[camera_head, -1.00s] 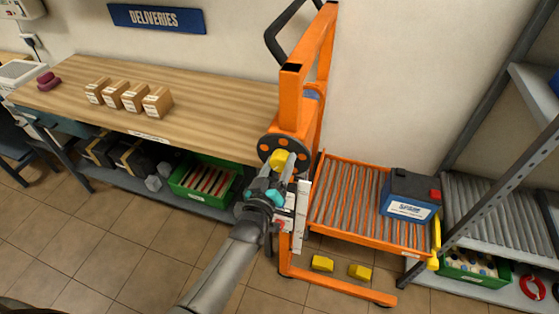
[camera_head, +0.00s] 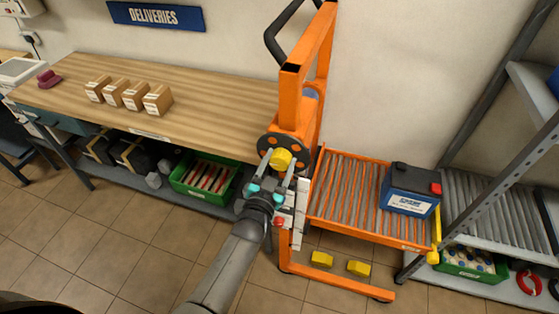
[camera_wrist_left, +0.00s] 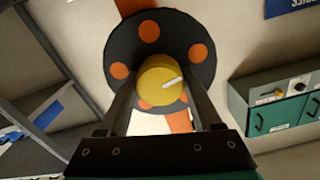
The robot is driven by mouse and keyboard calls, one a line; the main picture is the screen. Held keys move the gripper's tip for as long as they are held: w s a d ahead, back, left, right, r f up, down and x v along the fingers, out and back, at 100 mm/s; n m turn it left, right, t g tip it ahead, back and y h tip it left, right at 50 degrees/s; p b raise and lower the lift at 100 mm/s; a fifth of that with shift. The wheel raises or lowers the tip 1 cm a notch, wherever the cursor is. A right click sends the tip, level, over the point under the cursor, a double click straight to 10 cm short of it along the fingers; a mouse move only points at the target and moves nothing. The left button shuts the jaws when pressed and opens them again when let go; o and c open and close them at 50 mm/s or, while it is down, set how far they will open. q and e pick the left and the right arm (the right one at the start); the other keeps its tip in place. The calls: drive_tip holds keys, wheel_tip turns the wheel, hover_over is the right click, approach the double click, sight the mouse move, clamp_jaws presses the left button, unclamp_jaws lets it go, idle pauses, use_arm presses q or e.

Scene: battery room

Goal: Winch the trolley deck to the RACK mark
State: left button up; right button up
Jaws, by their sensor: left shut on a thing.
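The orange trolley's winch wheel (camera_head: 268,147) is a dark disc with orange spots and a yellow knob (camera_head: 281,159). My left gripper (camera_head: 279,168) is shut on the knob. In the left wrist view, its two fingers flank the knob (camera_wrist_left: 160,80), which bears a white line, in front of the disc (camera_wrist_left: 189,35). The roller deck (camera_head: 345,190) has an orange frame and carries a blue battery (camera_head: 410,190) at its right end. A white scale strip (camera_head: 301,210) is on the mast; its marks, including RACK, are too small to read. My right gripper is not in view.
The roller rack (camera_head: 475,205) stands right of the deck, behind a grey post. A yellow part (camera_head: 436,238) is at the deck's right end. A wooden bench (camera_head: 215,105) with small boxes is on the left. Yellow blocks (camera_head: 358,268) lie near the trolley's orange leg. Floor at front left is clear.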

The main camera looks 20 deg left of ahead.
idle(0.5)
use_arm(q)
drive_tip(key=o, duration=1.4)
drive_tip(key=s, duration=1.5)
drive_tip(key=shift+s+a, duration=0.1)
drive_tip(key=shift+a, duration=0.15)
